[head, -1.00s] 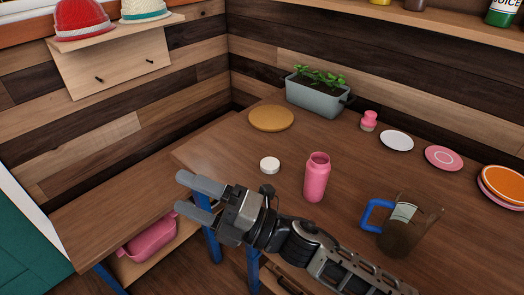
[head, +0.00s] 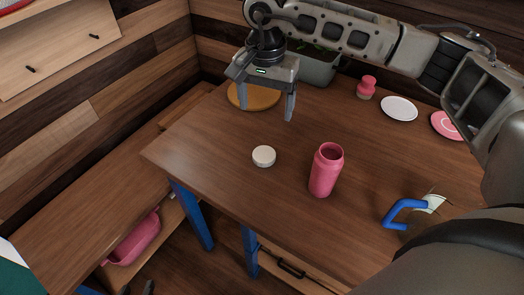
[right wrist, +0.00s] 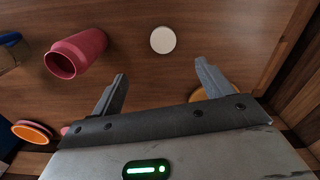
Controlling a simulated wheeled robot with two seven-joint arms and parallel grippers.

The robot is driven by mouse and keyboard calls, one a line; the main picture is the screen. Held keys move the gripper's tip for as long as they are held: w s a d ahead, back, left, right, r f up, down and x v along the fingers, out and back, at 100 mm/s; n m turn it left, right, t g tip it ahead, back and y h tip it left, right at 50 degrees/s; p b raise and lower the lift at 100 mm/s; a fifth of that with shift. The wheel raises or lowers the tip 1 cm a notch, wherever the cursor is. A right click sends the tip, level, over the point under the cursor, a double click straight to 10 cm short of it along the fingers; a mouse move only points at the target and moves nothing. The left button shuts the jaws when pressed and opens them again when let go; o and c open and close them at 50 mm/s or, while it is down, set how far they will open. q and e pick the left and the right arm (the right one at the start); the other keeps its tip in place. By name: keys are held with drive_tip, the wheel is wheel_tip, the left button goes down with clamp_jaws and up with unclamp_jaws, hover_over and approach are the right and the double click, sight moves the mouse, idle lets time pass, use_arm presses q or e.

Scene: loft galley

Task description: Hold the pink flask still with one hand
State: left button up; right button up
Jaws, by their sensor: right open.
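The pink flask (head: 326,170) stands upright and open-mouthed on the wooden table, right of centre in the head view. It also shows at the upper left of the right wrist view (right wrist: 76,54). A round white lid (head: 264,156) lies on the table to its left. My right gripper (head: 266,114) is open and empty, pointing down above the table behind the lid, apart from the flask. Its spread fingers also show in the right wrist view (right wrist: 160,72). Only a small dark tip, which seems to be my left gripper (head: 148,287), shows at the bottom edge; its jaws cannot be made out.
A jug with a blue handle (head: 402,212) stands right of the flask, partly hidden by my arm. A round tan board (head: 240,98), a grey planter (head: 318,70), a small pink jar (head: 367,86) and a white plate (head: 399,108) are behind. The table's front left is clear.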

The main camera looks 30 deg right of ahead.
drive_tip(key=p, duration=0.1)
hover_over(264, 155)
drive_tip(key=f, duration=0.9)
drive_tip(key=shift+s+a+f, duration=0.1)
drive_tip(key=shift+s+f, duration=0.2)
drive_tip(key=shift+f, duration=0.6)
drive_tip(key=shift+f, duration=0.1)
drive_tip(key=f, duration=0.3)
drive_tip(key=f+p, duration=0.1)
drive_tip(key=f, duration=0.1)
drive_tip(key=shift+w, duration=0.3)
drive_tip(key=c, duration=1.1)
